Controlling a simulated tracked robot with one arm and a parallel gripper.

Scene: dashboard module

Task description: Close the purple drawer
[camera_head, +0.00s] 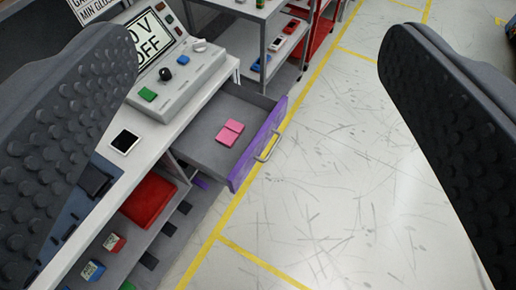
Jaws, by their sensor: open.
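The purple drawer (257,145) is pulled out from under the white-topped workbench, left of the picture's middle. Its front is purple with a pale metal handle (269,146), and its inside is grey. Pink blocks (230,132) lie on the drawer floor. My gripper (258,45) is open, with one dark studded finger at the left edge and the other at the right edge. The drawer shows between the fingers, and nothing is held. The fingers look close to the camera and apart from the drawer.
A control panel (178,85) with a screen and knobs stands on the workbench. A red box (148,200) and small items sit on shelves below. A grey shelf rack (268,42) stands behind the drawer. The scratched floor (330,180) to the right is clear, marked with yellow lines.

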